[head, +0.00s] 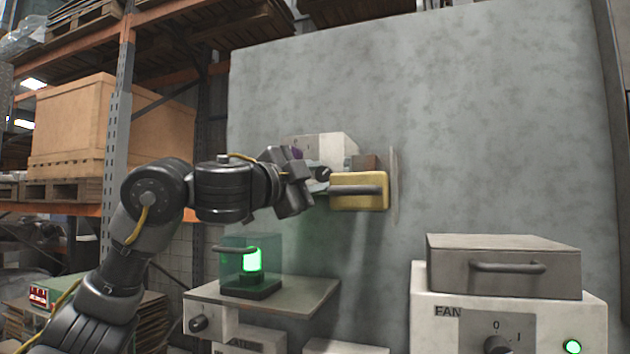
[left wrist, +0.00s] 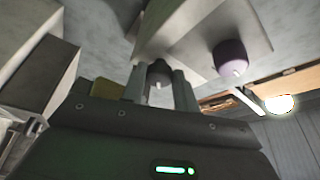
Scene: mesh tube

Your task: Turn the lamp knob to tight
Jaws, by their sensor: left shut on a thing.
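My left gripper (head: 320,182) reaches to a pale box (head: 335,148) on the grey wall panel, left of a yellow block with a dark handle (head: 358,190). In the left wrist view my left gripper (left wrist: 160,88) has its fingers on both sides of a dark grey knob (left wrist: 158,74) with a small white mark, shut on it. A purple knob (left wrist: 230,58) sits beside it on the same box. No lamp label is readable there, and the gripper hides the dark knob in the head view. My right gripper is not in view.
A green lamp (head: 252,260) glows under a clear cover on a shelf (head: 310,292), below my left arm. Another dark knob (head: 198,324) is under that shelf. A fan box (head: 436,325) with a dial and green light stands at right.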

